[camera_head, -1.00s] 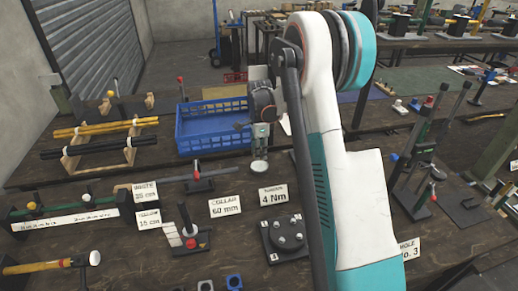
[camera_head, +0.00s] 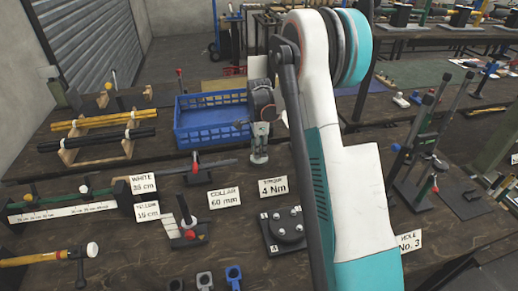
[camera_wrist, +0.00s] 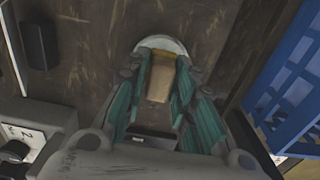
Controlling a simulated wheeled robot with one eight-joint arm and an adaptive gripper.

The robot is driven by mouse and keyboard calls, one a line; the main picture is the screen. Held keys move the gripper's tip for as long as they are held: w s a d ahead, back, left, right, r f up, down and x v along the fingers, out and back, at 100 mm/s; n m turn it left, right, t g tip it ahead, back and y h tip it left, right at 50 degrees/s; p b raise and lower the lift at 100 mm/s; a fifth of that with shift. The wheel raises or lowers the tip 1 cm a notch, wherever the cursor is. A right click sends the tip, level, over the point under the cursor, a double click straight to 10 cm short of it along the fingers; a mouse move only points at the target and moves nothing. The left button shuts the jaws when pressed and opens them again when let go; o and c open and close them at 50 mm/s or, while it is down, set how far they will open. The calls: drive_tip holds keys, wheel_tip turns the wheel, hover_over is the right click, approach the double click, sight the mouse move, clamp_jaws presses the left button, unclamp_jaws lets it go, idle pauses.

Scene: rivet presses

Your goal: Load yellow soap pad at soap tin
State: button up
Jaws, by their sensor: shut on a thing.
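My gripper (camera_wrist: 160,98), with teal finger pads, is shut on a tan-yellow block, the yellow soap pad (camera_wrist: 159,78). In the head view my gripper (camera_head: 260,145) points down over the workbench, just right of the blue crate. A pale round thing, seemingly the soap tin (camera_wrist: 162,44), shows beyond the fingertips, with the pad in front of its middle. In the head view the tin (camera_head: 258,158) is a small pale disc right under the fingers. I cannot tell whether the pad touches it. The pad is hidden in the head view.
The blue crate (camera_head: 212,130) stands close beside my gripper. A card reading 4 Nm (camera_head: 273,187) and a dark round fixture (camera_head: 285,228) are nearer on the bench. A small red-topped press (camera_head: 187,228) stands at front left. My arm hides part of the bench.

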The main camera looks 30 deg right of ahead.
drive_tip(key=shift+f+b, duration=0.4)
drive_tip(key=shift+f, duration=0.2)
idle(1.5)
drive_tip(key=shift+r, duration=0.15)
drive_tip(key=shift+r+p, duration=2)
drive_tip(key=shift+r, duration=1.45)
drive_tip(key=shift+f, duration=0.1)
